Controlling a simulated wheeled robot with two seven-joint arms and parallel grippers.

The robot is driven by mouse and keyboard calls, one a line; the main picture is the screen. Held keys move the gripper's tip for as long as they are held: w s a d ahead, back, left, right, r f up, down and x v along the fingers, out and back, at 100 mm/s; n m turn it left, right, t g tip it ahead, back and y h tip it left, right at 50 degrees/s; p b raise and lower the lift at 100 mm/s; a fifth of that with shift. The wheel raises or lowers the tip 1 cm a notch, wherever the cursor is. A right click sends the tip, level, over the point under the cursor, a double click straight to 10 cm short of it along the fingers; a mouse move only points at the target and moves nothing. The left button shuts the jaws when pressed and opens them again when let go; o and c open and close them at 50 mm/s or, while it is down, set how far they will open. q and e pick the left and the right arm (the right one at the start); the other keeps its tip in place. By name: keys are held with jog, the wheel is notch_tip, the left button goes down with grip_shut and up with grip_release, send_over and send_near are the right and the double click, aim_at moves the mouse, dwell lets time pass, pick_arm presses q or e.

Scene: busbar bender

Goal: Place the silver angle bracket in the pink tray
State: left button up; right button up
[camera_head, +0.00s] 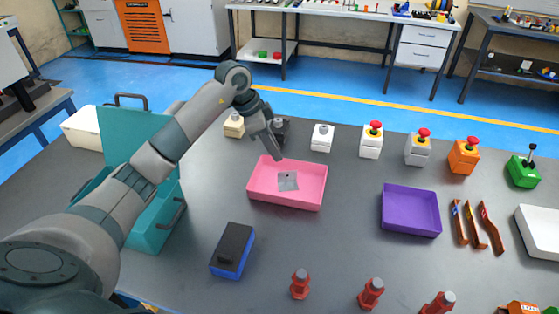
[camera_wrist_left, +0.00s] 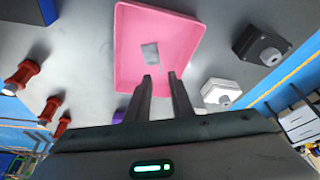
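The silver angle bracket (camera_head: 288,181) lies inside the pink tray (camera_head: 262,195), near the middle of its floor. In the left wrist view the bracket (camera_wrist_left: 150,53) also rests in the pink tray (camera_wrist_left: 128,50), clear of the walls. My left gripper (camera_head: 279,158) is above the far edge of the tray. In the left wrist view its two fingers (camera_wrist_left: 160,78) are apart with nothing between them, and they point toward the bracket without holding it. My right gripper is not in view.
A purple tray (camera_head: 411,229) sits right of the pink tray. Behind stand button boxes, including a white one (camera_head: 322,138) and an orange one (camera_head: 463,157). A blue and black block (camera_head: 232,250) and red insulators (camera_head: 300,284) are in front. A teal toolbox (camera_head: 150,232) stands left.

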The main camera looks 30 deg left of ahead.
pick_arm(q)
jog(key=shift+s+a+r, duration=0.15)
jog(key=shift+a+r, duration=0.05)
jog(key=shift+r, duration=0.4)
